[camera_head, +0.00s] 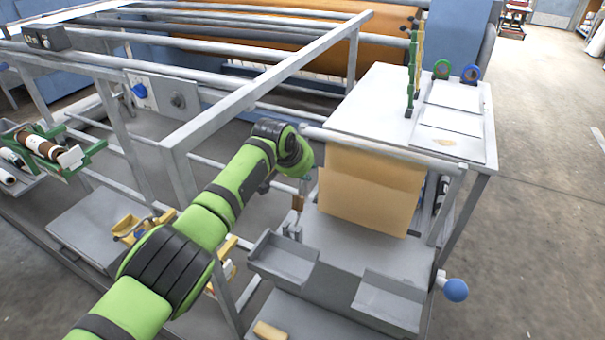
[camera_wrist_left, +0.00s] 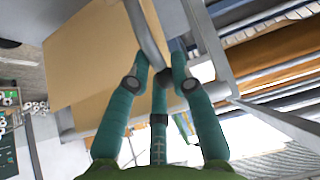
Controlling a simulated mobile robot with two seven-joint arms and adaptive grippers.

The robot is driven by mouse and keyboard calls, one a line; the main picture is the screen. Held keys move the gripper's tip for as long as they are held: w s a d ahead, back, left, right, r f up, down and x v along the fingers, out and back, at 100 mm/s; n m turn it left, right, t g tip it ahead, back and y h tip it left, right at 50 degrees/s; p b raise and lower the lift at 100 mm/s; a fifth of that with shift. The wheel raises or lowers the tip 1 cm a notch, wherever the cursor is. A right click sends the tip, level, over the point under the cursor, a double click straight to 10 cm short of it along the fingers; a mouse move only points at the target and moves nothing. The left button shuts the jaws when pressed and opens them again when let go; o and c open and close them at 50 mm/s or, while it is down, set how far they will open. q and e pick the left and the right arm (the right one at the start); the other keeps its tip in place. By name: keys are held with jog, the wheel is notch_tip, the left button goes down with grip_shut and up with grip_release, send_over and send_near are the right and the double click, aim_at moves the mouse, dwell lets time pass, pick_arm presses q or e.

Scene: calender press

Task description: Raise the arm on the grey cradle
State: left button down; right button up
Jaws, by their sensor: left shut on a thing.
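My left gripper (camera_head: 308,152) is at the left end of a grey bar (camera_head: 400,152), mostly hidden by my green wrist. In the left wrist view its teal fingers (camera_wrist_left: 160,78) are closed around a grey rod-like piece (camera_wrist_left: 146,32). A tan sheet (camera_head: 370,190) hangs below the bar; it also shows in the left wrist view (camera_wrist_left: 85,55). A small grey upright bracket (camera_head: 292,232) with a brown piece (camera_head: 298,203) stands just below my wrist. I cannot tell which part is the cradle. My right gripper is not in view.
A white-topped table (camera_head: 375,105) with green and blue rings stands at the right. Grey open trays (camera_head: 285,262) sit below my wrist. A blue knob (camera_head: 456,290) sticks out at the lower right. Grey frame rails (camera_head: 270,75) cross behind my arm. The floor at far right is clear.

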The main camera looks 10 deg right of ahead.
pick_arm(q)
jog(key=shift+w+a+r, duration=0.1)
jog(key=shift+w+r, duration=0.2)
jog(key=shift+w, duration=0.1)
jog(key=c, duration=1.2)
grip_release()
jog(key=shift+o, duration=0.2)
jog(key=shift+f, duration=0.2)
jog(key=shift+s, duration=0.1)
jog(key=v, duration=1.2)
jog(key=shift+r, duration=0.15)
